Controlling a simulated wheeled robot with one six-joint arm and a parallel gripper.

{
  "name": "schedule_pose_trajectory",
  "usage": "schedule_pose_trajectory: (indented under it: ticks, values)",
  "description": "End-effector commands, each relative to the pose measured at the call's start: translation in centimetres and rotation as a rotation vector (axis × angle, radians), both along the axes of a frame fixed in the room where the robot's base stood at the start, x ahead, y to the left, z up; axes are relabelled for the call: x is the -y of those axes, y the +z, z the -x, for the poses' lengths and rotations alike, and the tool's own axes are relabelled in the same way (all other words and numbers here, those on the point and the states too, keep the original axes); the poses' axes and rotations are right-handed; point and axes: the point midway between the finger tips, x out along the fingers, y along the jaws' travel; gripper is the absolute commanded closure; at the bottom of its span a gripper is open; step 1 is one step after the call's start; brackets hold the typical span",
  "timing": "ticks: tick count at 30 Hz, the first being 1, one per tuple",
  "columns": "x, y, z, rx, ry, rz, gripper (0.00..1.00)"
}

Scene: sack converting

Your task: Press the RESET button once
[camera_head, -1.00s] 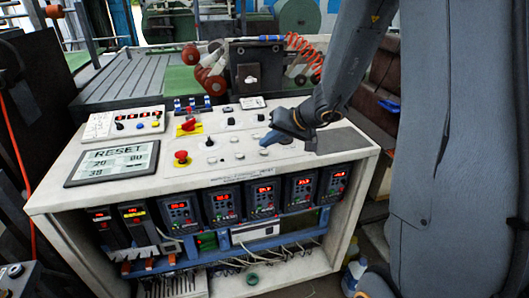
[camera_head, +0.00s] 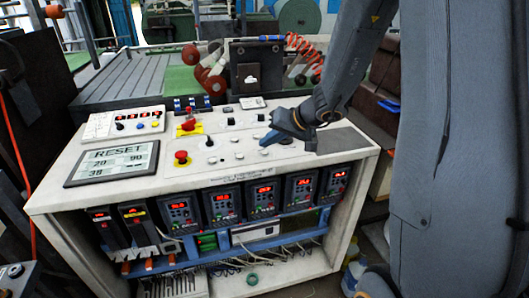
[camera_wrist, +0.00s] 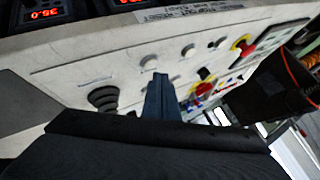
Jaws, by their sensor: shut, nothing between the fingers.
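My gripper (camera_head: 265,141) is shut and empty, with its blue fingers low over the white control panel (camera_head: 215,172). In the wrist view, the fingertips (camera_wrist: 160,77) are just below a pale round button (camera_wrist: 150,62). I cannot tell whether they touch the panel. Another pale button (camera_wrist: 188,51) is to the right, and a black knob (camera_wrist: 103,98) is to the left. The word RESET shows on a grey screen (camera_head: 115,162) at the panel's left.
A red mushroom button (camera_head: 181,157) stands beside the screen, and another red control on yellow (camera_head: 188,125) is behind it. A small switch box (camera_head: 125,123) is at the back left. Red-lit readouts (camera_head: 222,203) line the console front.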

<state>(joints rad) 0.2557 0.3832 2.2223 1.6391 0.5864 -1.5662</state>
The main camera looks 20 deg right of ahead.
Motion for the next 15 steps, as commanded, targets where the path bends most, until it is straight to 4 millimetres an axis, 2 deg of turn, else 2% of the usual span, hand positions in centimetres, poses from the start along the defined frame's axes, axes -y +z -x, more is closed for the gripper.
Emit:
schedule_pose_trajectory:
  ticks: [15]
  values:
    - [0.00, -0.51, -0.07, 0.001, 0.000, 0.001, 1.00]
